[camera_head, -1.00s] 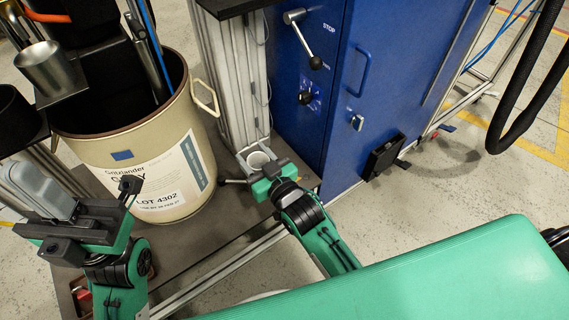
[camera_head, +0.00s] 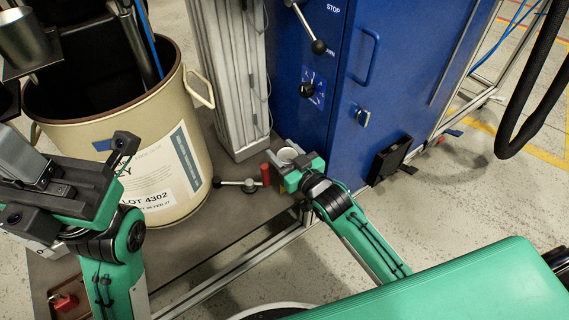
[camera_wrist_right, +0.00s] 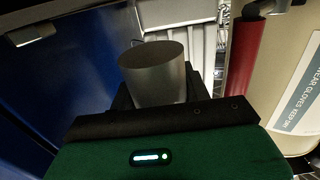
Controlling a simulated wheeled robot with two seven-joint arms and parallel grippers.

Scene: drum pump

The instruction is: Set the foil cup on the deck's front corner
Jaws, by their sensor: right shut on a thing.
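The foil cup (camera_head: 287,154) is a small, open, silvery cup, held upright in my right gripper (camera_head: 284,163). In the right wrist view the cup (camera_wrist_right: 153,72) stands between the dark fingers with its rim up. My right gripper is shut on it at the right front corner of the dark grey deck (camera_head: 225,225). I cannot tell whether the cup's base touches the deck, because the gripper hides it. My left gripper (camera_head: 40,180) is at the left edge, in front of the drum; its finger gap is not clear.
A beige drum (camera_head: 165,165) stands on the deck at left. A lever with a black knob (camera_head: 235,184) and a red upright handle (camera_head: 265,174) are just left of the right gripper. A blue cabinet (camera_head: 340,120) rises close behind. Concrete floor lies right of the deck.

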